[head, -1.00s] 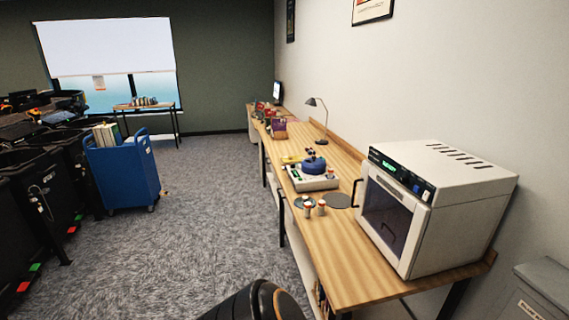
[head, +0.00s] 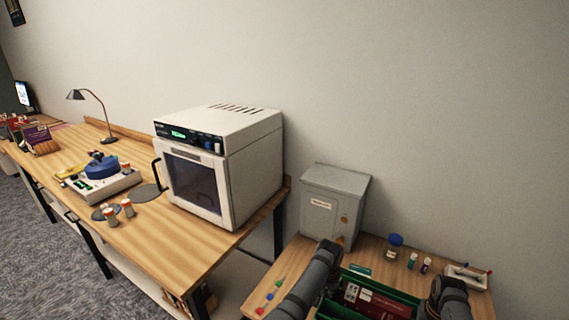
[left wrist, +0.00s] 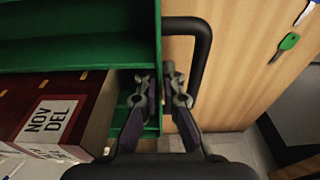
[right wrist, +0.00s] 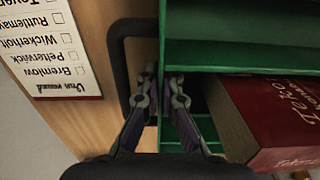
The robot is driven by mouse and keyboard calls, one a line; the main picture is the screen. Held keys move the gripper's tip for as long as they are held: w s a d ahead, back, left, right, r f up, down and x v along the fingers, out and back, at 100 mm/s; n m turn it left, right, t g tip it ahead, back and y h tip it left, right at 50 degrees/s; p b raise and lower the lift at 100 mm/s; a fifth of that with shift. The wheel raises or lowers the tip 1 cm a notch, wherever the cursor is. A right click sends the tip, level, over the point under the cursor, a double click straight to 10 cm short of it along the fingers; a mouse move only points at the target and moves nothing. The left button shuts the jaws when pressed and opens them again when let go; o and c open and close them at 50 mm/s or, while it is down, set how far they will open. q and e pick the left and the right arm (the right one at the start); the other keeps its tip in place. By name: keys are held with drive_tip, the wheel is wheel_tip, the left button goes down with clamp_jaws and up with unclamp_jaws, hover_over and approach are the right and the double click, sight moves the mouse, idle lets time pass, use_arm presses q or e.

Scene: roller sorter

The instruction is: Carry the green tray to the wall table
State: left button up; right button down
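The green tray (head: 408,297) is at the bottom of the head view, at the small wooden table by the wall. A dark red book and a box lie in it. The tray also shows in the left wrist view (left wrist: 80,52) and the right wrist view (right wrist: 250,57). My left gripper (left wrist: 158,78) is shut on the tray's side wall, beside a black loop handle. My right gripper (right wrist: 162,80) is shut on the opposite wall, beside the other handle. In the head view, the fingertips are hidden below my arms.
The small table (head: 284,268) also bears a grey cabinet (head: 333,204), a jar (head: 394,247), small bottles (head: 419,265), a pen holder (head: 467,277) and coloured keys (head: 270,291). A long desk (head: 150,232) with a white oven (head: 222,165) stands to the left. Carpet (head: 40,240) is clear at far left.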

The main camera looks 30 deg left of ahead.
use_arm(q)
drive_tip(key=shift+o, duration=1.2)
drive_tip(key=shift+r, duration=0.1)
use_arm(e)
drive_tip(key=shift+r, duration=0.1)
use_arm(q)
drive_tip(key=shift+o, duration=0.5)
drive_tip(key=o, duration=0.5)
drive_tip(key=shift+c, duration=0.2)
drive_tip(key=c, duration=0.6)
drive_tip(key=shift+o, duration=0.2)
drive_tip(key=shift+r, duration=0.55)
wheel_tip(320, 180, up, 13)
drive_tip(key=s, duration=0.2)
